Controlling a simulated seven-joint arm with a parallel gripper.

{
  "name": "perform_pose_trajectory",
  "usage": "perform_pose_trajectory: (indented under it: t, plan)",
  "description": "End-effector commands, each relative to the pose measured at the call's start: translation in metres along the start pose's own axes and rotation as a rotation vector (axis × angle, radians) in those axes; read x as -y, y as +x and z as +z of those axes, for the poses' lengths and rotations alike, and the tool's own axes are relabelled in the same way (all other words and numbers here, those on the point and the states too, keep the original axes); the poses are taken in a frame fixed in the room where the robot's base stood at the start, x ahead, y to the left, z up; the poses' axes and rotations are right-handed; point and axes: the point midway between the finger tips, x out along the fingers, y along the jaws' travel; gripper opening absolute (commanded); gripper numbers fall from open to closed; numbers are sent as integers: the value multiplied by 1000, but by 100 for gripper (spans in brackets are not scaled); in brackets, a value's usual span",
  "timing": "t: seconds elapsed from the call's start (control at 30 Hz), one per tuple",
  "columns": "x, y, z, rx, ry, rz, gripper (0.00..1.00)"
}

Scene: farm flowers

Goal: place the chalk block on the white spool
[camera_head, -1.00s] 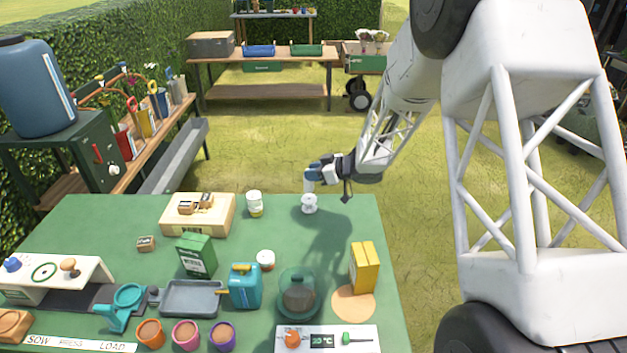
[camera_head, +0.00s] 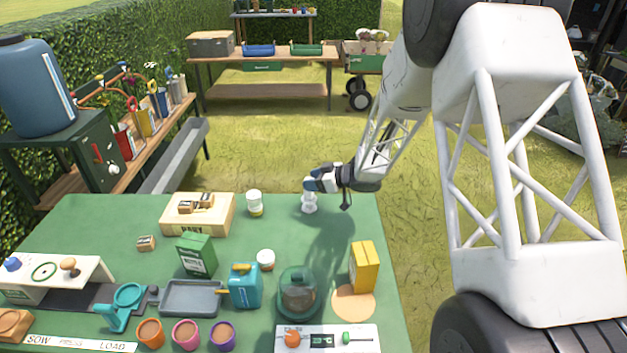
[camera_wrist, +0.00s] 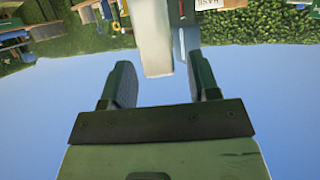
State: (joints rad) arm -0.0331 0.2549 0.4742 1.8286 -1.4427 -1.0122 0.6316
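The white spool (camera_head: 309,209) stands near the back right of the green table. The pale chalk block (camera_head: 308,196) appears upright on top of it, small in the head view and partly covered by my gripper (camera_head: 312,187). In the wrist view a long pale block (camera_wrist: 154,40) lies between the two fingers of my gripper (camera_wrist: 161,82). The fingers are apart, with a visible gap on each side of the block's near end, so my gripper looks open around it. The exact contact between block and spool is too small to tell.
A white-lidded jar (camera_head: 255,203) stands left of the spool. A yellow box (camera_head: 364,267), a glass dome (camera_head: 298,292) and a teal can (camera_head: 244,286) stand nearer the front. The table around the spool is clear.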

Motion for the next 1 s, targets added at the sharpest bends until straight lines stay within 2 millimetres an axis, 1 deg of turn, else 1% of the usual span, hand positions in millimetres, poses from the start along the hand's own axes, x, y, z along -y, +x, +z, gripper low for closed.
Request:
perform_pose_trajectory:
  t: [0.37, 0.47, 0.67, 1.0]
  plan:
    - [0, -1, -3, 0, 0, 0, 55]
    - [0, -7, -3, 0, 0, 1, 55]
    - [0, -28, -3, 0, 0, 2, 55]
    - [0, -81, -3, 0, 0, 2, 55]
